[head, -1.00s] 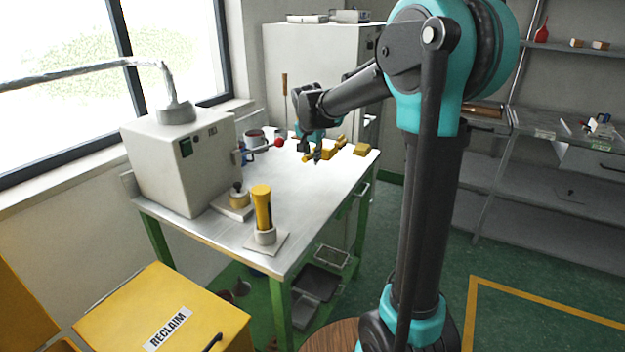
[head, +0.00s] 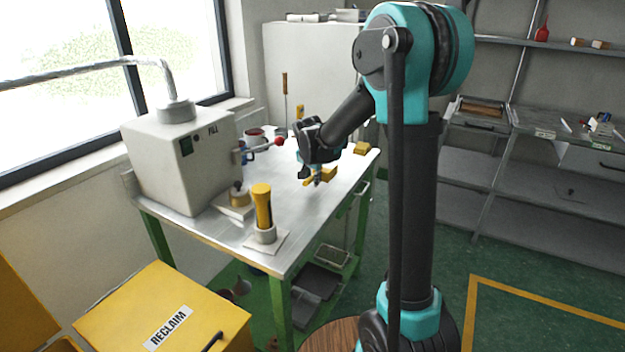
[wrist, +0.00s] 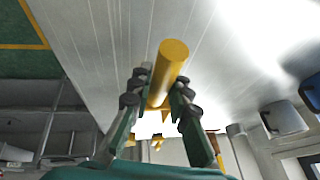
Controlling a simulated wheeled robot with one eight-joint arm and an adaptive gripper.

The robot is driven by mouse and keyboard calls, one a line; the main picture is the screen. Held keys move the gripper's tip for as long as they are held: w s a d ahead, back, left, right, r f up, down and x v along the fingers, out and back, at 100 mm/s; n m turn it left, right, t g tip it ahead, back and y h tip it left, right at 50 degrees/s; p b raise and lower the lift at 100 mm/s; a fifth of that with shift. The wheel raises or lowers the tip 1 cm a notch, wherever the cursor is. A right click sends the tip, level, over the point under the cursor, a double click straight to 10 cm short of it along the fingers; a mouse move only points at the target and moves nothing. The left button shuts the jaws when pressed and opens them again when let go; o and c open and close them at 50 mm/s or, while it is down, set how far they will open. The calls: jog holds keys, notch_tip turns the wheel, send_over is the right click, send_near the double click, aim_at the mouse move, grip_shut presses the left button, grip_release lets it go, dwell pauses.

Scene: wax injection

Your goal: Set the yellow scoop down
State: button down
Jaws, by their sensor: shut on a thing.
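The yellow scoop (wrist: 170,62) shows in the wrist view as a thick yellow handle between the fingers of my gripper (wrist: 160,88). My gripper is shut on it. Its other end is partly hidden behind the fingers. In the head view my gripper (head: 314,166) is over the right half of the metal table (head: 300,222), with a small part of the yellow scoop (head: 309,182) showing beneath it. I cannot tell whether the scoop touches the table.
A yellow-handled tool (head: 263,206) stands upright in a grey ring at the table's front. The white machine (head: 178,165) with a red-knobbed lever stands left. Yellow blocks (head: 361,148) lie near the right edge. The table between machine and gripper is fairly clear.

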jog(key=c, duration=1.4)
grip_release()
jog(key=shift+c, duration=0.2)
jog(key=v, duration=1.2)
jog(key=s+d+f+n, duration=0.2)
jog(key=s+d+f, duration=0.2)
jog(key=s, duration=0.5)
jog(key=s+d+f+n, duration=0.3)
jog(key=s+f, duration=0.4)
jog(key=s, duration=0.2)
jog(key=s+d+f+n+g+y, duration=0.1)
jog(key=s+d+f, duration=0.3)
jog(key=s, duration=0.5)
notch_tip(320, 180, down, 2)
jog(key=shift+s+d+f+n, duration=0.1)
jog(key=shift+s+d+n, duration=0.2)
jog(key=shift+n, duration=0.4)
